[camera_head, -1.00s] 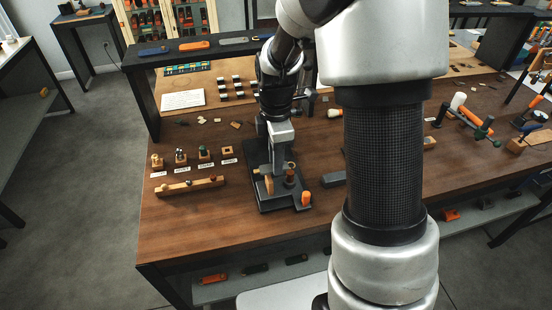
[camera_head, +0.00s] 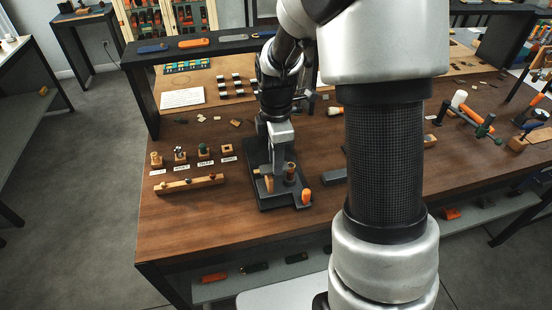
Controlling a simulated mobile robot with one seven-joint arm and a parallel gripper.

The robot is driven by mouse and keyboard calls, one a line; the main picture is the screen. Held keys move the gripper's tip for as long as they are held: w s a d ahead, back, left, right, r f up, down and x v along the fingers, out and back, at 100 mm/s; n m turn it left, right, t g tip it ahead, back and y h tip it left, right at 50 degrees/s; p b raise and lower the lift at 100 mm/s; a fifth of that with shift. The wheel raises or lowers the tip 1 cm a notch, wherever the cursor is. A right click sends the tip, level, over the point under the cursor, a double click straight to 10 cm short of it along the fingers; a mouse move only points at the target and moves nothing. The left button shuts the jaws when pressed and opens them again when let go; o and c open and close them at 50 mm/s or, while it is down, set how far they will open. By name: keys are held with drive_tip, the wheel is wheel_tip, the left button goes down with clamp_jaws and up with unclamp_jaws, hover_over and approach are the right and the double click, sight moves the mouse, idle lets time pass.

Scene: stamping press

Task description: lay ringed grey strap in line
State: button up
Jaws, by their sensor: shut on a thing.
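My gripper (camera_head: 272,121) points down at the black stamping press (camera_head: 276,203), by its grey upper part. Its fingertips are small and partly hidden there. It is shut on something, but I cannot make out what. A brown upright piece (camera_head: 291,170) and a pale wooden piece (camera_head: 268,184) stand at the press, and an orange piece (camera_head: 306,197) is at its front right. A grey strap (camera_head: 234,41) lies on the raised black shelf, with an orange strap (camera_head: 193,43) and a blue strap (camera_head: 153,51) to its left. Ring marks are too small to see.
A wooden rail (camera_head: 190,184) lies left of the press, with several small labelled wooden holders (camera_head: 204,157) behind it. A dark grey bar (camera_head: 333,176) lies right of the press. My arm hides the table's middle. The front left tabletop is clear.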

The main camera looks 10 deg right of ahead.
drive_tip(key=shift+f+b, duration=0.5)
drive_tip(key=shift+f, duration=0.3)
drive_tip(key=shift+r, duration=0.1)
drive_tip(key=o, duration=1)
drive_tip(key=shift+c, duration=0.9)
drive_tip(key=shift+r, duration=0.1)
wheel_tip(320, 180, up, 7)
drive_tip(key=p, duration=0.5)
